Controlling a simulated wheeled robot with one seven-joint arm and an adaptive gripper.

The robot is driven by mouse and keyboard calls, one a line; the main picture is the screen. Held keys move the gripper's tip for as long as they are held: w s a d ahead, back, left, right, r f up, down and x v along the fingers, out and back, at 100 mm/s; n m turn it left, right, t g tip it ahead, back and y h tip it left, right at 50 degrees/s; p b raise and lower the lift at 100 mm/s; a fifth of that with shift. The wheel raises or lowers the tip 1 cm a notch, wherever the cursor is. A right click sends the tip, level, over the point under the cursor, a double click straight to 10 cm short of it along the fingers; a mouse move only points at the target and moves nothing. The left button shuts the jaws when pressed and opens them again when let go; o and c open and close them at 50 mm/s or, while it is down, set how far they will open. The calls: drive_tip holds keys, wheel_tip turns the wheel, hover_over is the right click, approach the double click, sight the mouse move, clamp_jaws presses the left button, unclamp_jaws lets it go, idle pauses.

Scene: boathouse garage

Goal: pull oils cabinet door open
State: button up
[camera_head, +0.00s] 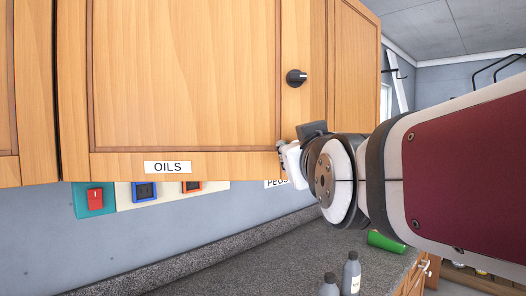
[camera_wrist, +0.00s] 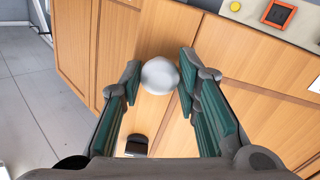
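The oils cabinet door (camera_head: 185,75) is light wood, with an "OILS" label (camera_head: 168,167) at its lower edge. It looks closed. Its black knob (camera_head: 296,78) is near the right edge; a dark knob (camera_wrist: 137,146) also shows low in the wrist view. My gripper (camera_head: 297,150) is below the knob, by the door's lower right corner, not on the knob. In the wrist view a pale rounded object (camera_wrist: 160,75) fills the gap between my gripper's fingertips (camera_wrist: 159,82) and seems held. In the head view it looks like a small white bottle (camera_head: 293,165), partly hidden.
Another cabinet door (camera_head: 355,70) adjoins on the right. Wall boxes, one with a red switch (camera_head: 95,198), hang below the cabinet. The grey counter (camera_head: 250,270) holds grey bottles (camera_head: 351,274) and a green cylinder (camera_head: 386,241) lying down. The space before the door's left part looks clear.

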drive_tip(key=shift+o, duration=1.1)
drive_tip(key=shift+s, duration=0.1)
drive_tip(key=s, duration=1.1)
drive_tip(key=shift+s+d, duration=0.4)
